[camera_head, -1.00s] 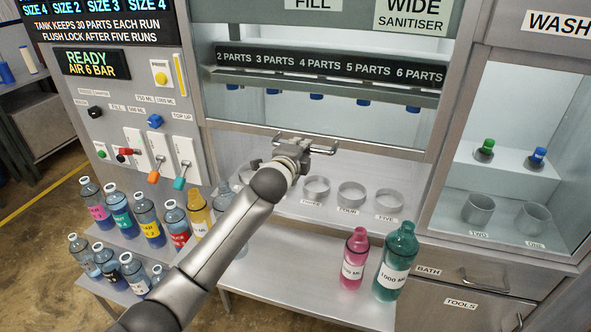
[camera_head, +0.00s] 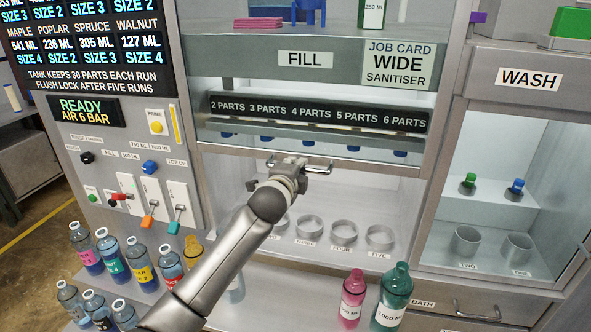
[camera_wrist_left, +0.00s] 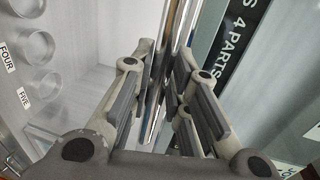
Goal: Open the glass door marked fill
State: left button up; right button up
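The glass door (camera_head: 240,150) marked FILL has a metal lower rail with a bar handle (camera_head: 318,168). The door's lower edge stands a little below the nozzles, with an open gap beneath it above the cup rings. The FILL label (camera_head: 305,60) is on the panel above. My left gripper (camera_head: 290,165) is at the handle in the head view. In the left wrist view its fingers (camera_wrist_left: 165,85) close in from both sides on the shiny bar; the exact contact is partly hidden by the finger pads. My right gripper is not in view.
Cup rings (camera_head: 343,232) stand on the bay floor below the door. Several bottles (camera_head: 115,260) stand at the lower left. A pink jug (camera_head: 352,298) and a teal jug (camera_head: 392,297) stand on the front shelf. The WASH bay (camera_head: 500,200) is at the right.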

pick_arm(q)
jog(key=shift+o, duration=1.3)
jog(key=shift+s, duration=0.15)
jog(key=v, duration=1.1)
jog(key=shift+s, duration=0.35)
jog(key=shift+a, duration=0.15)
